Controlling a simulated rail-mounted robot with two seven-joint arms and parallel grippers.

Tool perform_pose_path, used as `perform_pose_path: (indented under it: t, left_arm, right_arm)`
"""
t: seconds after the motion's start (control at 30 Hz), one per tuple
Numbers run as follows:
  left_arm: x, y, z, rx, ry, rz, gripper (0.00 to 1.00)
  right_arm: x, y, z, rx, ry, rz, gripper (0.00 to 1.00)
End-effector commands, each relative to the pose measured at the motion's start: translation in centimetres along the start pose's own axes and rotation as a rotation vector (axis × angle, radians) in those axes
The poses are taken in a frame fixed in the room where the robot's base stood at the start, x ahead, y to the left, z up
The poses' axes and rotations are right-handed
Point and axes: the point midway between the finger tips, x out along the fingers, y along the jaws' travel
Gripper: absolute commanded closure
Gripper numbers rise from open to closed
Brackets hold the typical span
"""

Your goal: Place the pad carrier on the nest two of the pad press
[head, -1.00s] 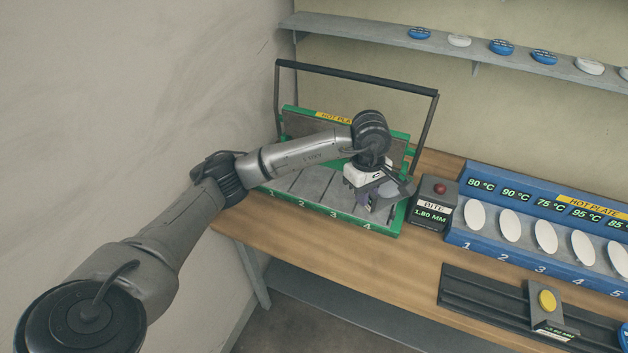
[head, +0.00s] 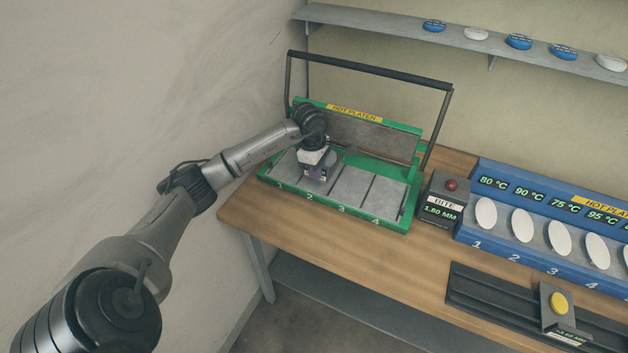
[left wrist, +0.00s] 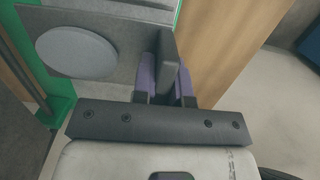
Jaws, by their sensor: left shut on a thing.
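The pad press (head: 345,215) has a green frame, a raised hot platen (head: 360,140) and a bed of grey nests numbered 1 to 4. My left gripper (head: 316,176) is over nest two, pointing down. In the left wrist view, the purple fingers of my left gripper (left wrist: 167,82) are shut on the dark upright grip of the pad carrier (left wrist: 112,38). The carrier is a grey plate with a pale oval pad (left wrist: 75,52). In the head view the gripper mostly hides the carrier; I cannot tell whether it touches the nest. My right gripper is not in view.
A bite box (head: 444,201) with a red button stands right of the press. Further right are a blue hot plate unit (head: 540,255) with white ovals and a black rail with a yellow button (head: 559,303). A wall shelf (head: 400,27) holds discs.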

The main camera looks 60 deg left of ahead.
Motion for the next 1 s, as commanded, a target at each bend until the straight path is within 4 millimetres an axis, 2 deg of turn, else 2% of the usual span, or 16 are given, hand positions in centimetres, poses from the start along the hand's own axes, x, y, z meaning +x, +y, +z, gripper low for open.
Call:
perform_pose_path:
  t: [0.1,0.33,0.6,1.0]
  left_arm:
    - [0.5,0.3,-0.9,-0.001,0.0,-0.001,1.0]
    - [1.1,0.3,-1.2,0.002,-0.001,-0.002,1.0]
    - [4.3,0.3,-1.6,0.001,-0.003,-0.002,1.0]
    - [4.8,0.4,-1.7,0.002,0.0,0.0,1.0]
  right_arm:
    - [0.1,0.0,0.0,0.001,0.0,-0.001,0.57]
    - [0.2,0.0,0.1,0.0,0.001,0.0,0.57]
    - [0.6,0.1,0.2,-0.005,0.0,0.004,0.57]
    - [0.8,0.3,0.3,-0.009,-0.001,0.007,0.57]
